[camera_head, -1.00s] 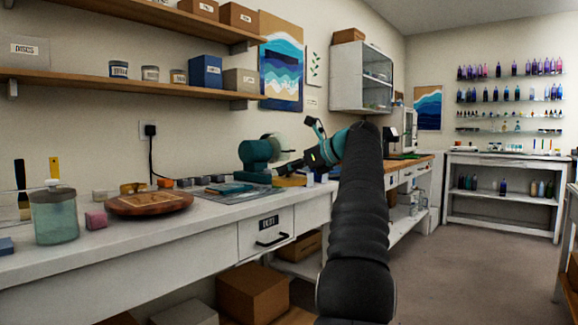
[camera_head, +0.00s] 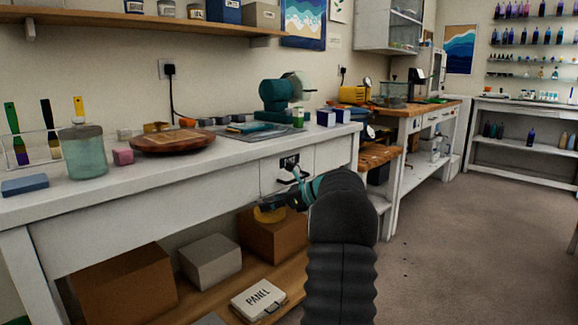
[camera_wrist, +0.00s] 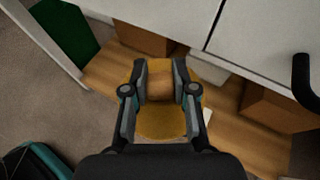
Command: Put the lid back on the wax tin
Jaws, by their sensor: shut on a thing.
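My gripper (camera_head: 280,203) is in front of the bench's drawer front, below the bench top. It is shut on a round yellow disc, which looks like the lid (camera_head: 269,214). In the wrist view the yellow lid (camera_wrist: 160,122) spans the space between and beyond the two fingers (camera_wrist: 160,84). A brownish patch shows between the fingertips; I cannot tell if it is part of the lid. A small brass-coloured round thing (camera_head: 156,127) stands on the bench behind the wooden board, partly hidden. It may be the wax tin, but I cannot tell.
The white bench (camera_head: 110,200) has a drawer handle (camera_head: 290,178) close to my gripper. On top are a glass jar (camera_head: 84,152), a round wooden board (camera_head: 172,142), a pink block (camera_head: 122,156) and a teal machine (camera_head: 277,95). Boxes (camera_head: 210,261) fill the lower shelf. Floor at right is clear.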

